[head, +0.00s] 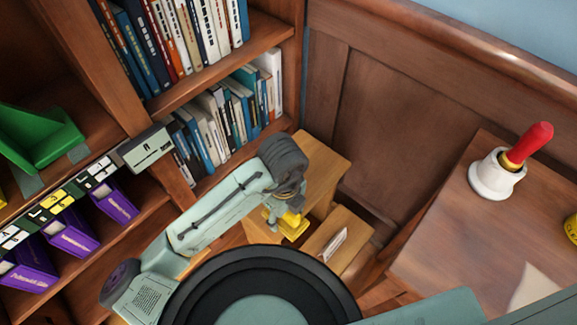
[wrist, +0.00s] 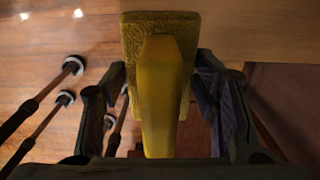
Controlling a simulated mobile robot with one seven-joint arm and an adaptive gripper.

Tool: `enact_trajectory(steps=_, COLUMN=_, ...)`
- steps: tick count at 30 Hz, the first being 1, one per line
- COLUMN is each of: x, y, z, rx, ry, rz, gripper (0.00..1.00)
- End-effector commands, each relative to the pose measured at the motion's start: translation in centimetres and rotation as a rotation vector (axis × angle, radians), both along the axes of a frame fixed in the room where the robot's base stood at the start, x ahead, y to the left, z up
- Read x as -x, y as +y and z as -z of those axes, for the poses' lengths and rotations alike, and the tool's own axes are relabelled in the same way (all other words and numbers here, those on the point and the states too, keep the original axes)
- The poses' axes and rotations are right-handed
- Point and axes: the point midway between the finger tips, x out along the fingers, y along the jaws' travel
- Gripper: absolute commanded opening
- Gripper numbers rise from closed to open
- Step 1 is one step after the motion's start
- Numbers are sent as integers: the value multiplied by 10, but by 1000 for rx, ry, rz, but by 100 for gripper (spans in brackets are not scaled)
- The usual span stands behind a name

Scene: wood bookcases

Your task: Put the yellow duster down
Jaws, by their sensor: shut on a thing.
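The yellow duster (head: 293,226) hangs at the end of my arm, in front of a small wooden step unit (head: 322,165). In the wrist view the duster (wrist: 160,95) shows a smooth yellow handle in front of a rough, darker yellow block. My gripper (wrist: 160,78) has a finger on each side of it and is shut on it. In the head view my gripper (head: 280,212) is partly hidden by my own wrist. A wooden surface (wrist: 255,30) lies beyond the duster at the upper right of the wrist view; I cannot tell whether they touch.
A bookcase (head: 175,175) with books, purple boxes (head: 72,235) and a green holder (head: 38,138) stands left. A wooden table (head: 455,235) at right carries a white bell-like object with a red handle (head: 505,165). Wood panelling (head: 390,130) closes the back.

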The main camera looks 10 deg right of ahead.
Motion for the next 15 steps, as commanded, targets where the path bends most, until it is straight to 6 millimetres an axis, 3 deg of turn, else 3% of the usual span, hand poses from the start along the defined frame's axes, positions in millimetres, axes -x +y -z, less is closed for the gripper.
enact_trajectory(steps=9, x=-77, y=-30, z=4, rx=-2, ry=1, rz=-1, gripper=20)
enact_trajectory(steps=15, x=-117, y=-45, z=9, rx=-1, ry=1, rz=-1, gripper=20)
